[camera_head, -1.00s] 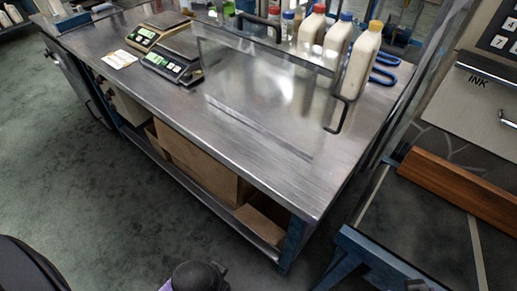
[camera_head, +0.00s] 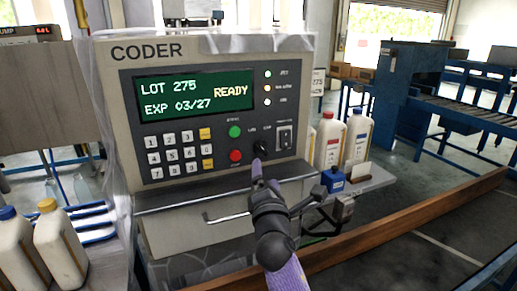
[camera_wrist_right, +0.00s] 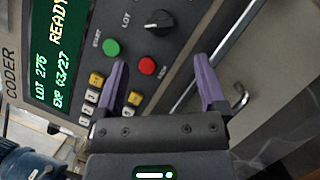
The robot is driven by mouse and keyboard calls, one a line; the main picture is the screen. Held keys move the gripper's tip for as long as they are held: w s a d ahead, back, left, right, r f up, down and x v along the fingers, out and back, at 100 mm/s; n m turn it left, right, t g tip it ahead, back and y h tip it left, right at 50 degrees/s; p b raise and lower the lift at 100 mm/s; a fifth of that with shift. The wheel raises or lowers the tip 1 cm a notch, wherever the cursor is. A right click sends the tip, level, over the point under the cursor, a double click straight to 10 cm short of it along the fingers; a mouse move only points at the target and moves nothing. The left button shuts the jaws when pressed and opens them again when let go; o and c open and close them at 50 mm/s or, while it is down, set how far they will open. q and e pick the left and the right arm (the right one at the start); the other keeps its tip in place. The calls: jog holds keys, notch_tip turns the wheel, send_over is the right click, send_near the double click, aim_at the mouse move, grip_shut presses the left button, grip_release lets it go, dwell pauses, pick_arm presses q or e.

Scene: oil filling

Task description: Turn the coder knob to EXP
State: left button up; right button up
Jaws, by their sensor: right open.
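The coder (camera_head: 215,110) is a grey box with a green display reading LOT 275, EXP 03/27 and READY. Its black knob (camera_head: 261,149) is at the panel's lower right, below small LOT and EXP labels. The knob also shows in the right wrist view (camera_wrist_right: 158,22), beyond the fingers, with a pale mark on it; I cannot tell for sure which label it points at. My right gripper (camera_head: 257,172) is just below and in front of the knob. In the right wrist view its purple fingers (camera_wrist_right: 160,85) are apart with nothing between them. My left gripper is out of view.
A green button (camera_head: 235,131) and a red button (camera_head: 236,155) sit left of the knob, beside a keypad (camera_head: 178,157). A dark switch (camera_head: 285,137) is right of it. A metal ledge and bent handle lie below. Bottles stand on both sides.

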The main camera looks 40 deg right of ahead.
aim_at(264, 152)
jog(key=b+x, duration=0.1)
jog(key=x, duration=0.7)
jog(key=shift+w+d, duration=0.15)
jog(key=shift+d, duration=0.05)
grip_shut()
